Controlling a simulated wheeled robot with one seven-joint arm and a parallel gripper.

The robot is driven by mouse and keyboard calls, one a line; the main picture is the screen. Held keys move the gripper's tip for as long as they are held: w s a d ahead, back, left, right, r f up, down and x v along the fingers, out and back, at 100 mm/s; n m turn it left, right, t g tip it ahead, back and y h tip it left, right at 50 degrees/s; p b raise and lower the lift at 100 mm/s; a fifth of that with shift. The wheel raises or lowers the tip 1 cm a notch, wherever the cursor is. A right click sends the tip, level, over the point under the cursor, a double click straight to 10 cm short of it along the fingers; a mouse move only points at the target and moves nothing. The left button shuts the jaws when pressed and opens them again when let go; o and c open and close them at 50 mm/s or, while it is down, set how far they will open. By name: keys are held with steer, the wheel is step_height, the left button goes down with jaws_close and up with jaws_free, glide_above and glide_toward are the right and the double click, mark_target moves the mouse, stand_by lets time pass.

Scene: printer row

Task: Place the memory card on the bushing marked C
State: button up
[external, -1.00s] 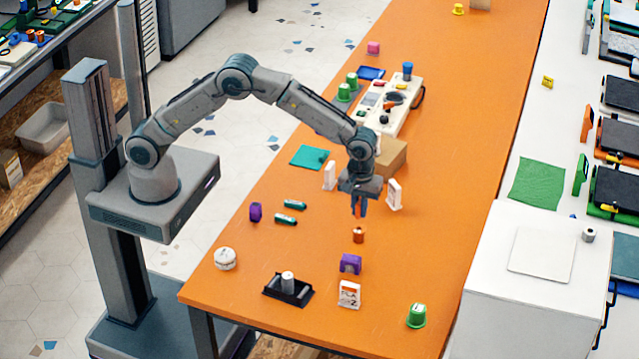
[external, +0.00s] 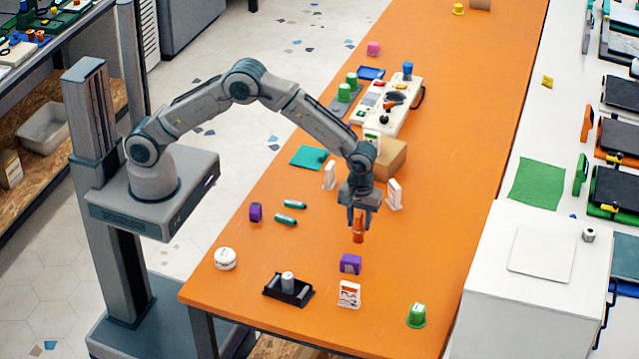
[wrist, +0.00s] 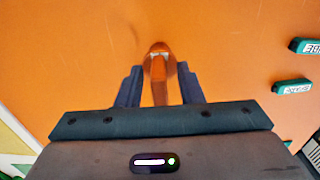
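A small copper-orange round piece (external: 358,237) stands on the orange table under my gripper (external: 358,214). It looks like a bushing, but no letter C is readable. My gripper's two dark blue fingers also show in the wrist view (wrist: 160,88), spread apart. A narrow orange piece (wrist: 160,94) shows between them, with a gap on each side. It lines up with the round piece (wrist: 159,51) beyond. I cannot tell whether this narrow piece is the memory card or part of the bushing. No other memory card can be made out.
A purple block (external: 350,264) and a white numbered box (external: 349,294) stand in front. White upright pieces (external: 329,176) and (external: 394,195) flank the arm. A black tray (external: 272,293) is front left.

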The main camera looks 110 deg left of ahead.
mark_target(360, 214)
steer(key=shift+r, duration=0.1)
step_height(360, 214, up, 12)
steer(key=b, duration=0.1)
steer(key=s+d+r+m, duration=0.3)
steer(key=s+r+m, duration=0.2)
steer(key=s+r, duration=0.3)
steer(key=s+d+m+t, duration=0.1)
steer(key=s+m, duration=0.5)
steer(key=s, duration=0.8)
steer(key=s+d+m+t, duration=0.2)
steer(key=s+d+m, duration=0.2)
steer(key=s, duration=1.1)
steer(key=m, duration=0.3)
steer(key=shift+f, duration=0.35)
